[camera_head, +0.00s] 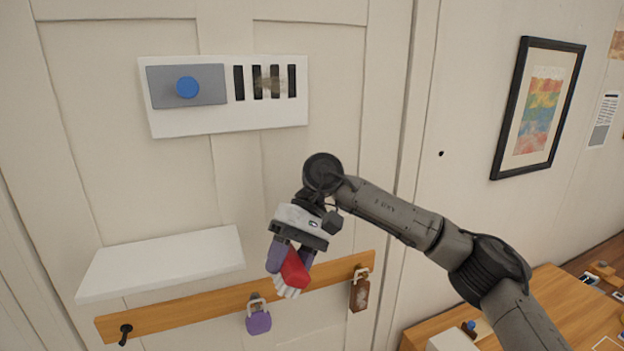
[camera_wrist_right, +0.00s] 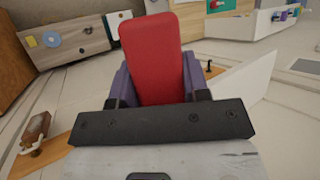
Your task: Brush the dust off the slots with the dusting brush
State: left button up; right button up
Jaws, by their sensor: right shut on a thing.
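The slots (camera_head: 292,80) are several dark vertical openings in the right part of a white wall panel (camera_head: 220,122). A tan-grey smudge of dust (camera_head: 269,83) lies across the middle slots. My right gripper (camera_head: 290,262) is shut on the red dusting brush (camera_head: 293,271), below and to the right of the panel and apart from it. The brush's white bristles (camera_head: 287,291) point down in the head view. In the right wrist view the red brush (camera_wrist_right: 152,55) stands between my purple fingers and hides what is behind it. My left gripper is not in view.
Left of the slots, the panel has a grey plate (camera_head: 214,90) with a blue knob (camera_head: 187,87). Below are a white shelf (camera_head: 160,263) and a wooden rail (camera_head: 190,315) with a purple hanging item (camera_head: 258,318) and a brown one (camera_head: 359,291). A framed picture (camera_head: 540,108) hangs right.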

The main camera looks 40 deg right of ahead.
jog(key=w+d+r+m+t, duration=0.1)
jog(key=d+r+m+t, duration=0.3)
jog(key=r, duration=0.4)
jog(key=w+d+r+m+t, duration=0.2)
jog(key=d+r+m+t, duration=0.1)
jog(key=r+m+t, duration=0.4)
jog(key=m+t+h, duration=0.4)
jog(key=t+h, duration=0.3)
jog(key=t, duration=0.2)
send_near(284, 82)
jog(key=a, duration=0.3)
jog(key=shift+w+d+p, duration=0.3)
jog(key=shift+w+p, duration=0.3)
jog(key=shift+w, duration=0.2)
jog(key=shift+w+d+p, duration=0.35)
jog(key=shift+w+p, duration=0.3)
jog(key=shift+w, duration=0.1)
jog(key=shift+w+d+p, duration=0.3)
jog(key=shift+w+p, duration=0.3)
jog(key=shift+w, duration=0.2)
jog(key=shift+w+d, duration=0.1)
jog(key=shift+w, duration=0.05)
jog(key=shift+w+d+p, duration=0.3)
jog(key=shift+w+p, duration=0.15)
jog(key=shift+w, duration=0.35)
jog(key=shift+a, duration=0.1)
